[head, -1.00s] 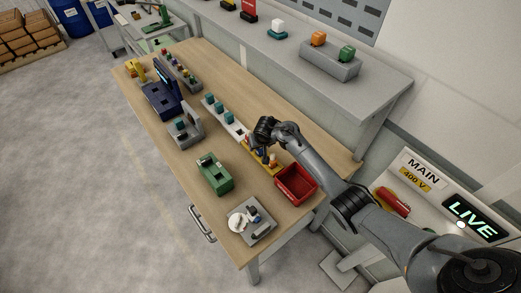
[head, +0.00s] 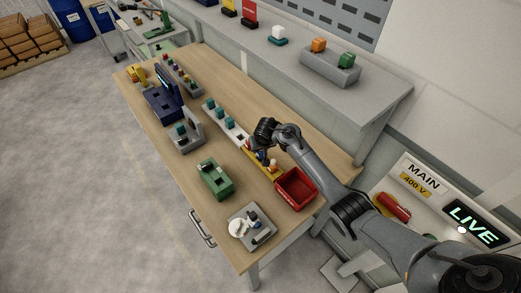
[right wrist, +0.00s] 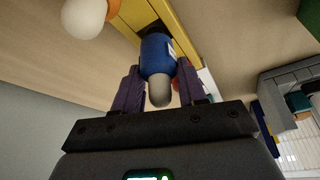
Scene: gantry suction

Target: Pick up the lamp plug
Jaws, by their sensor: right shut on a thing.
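A blue piece with a rounded grey end, which looks like the lamp plug (right wrist: 155,52), is between the two fingers of my right gripper (right wrist: 159,78) in the right wrist view. The fingers are shut on its sides. Its far end is over a dark opening in a yellow holder (right wrist: 176,28); I cannot tell whether it is seated or clear. In the head view my right gripper (head: 262,151) is low over the bench at the yellow holder (head: 249,155). My left gripper is not in view.
A white bulb with an orange base (right wrist: 84,18) is beside the plug. On the bench (head: 230,93), a red bin (head: 296,190) is to the right of the holder, a green fixture (head: 215,179) is to its left, and a white strip with teal blocks (head: 235,137) is behind.

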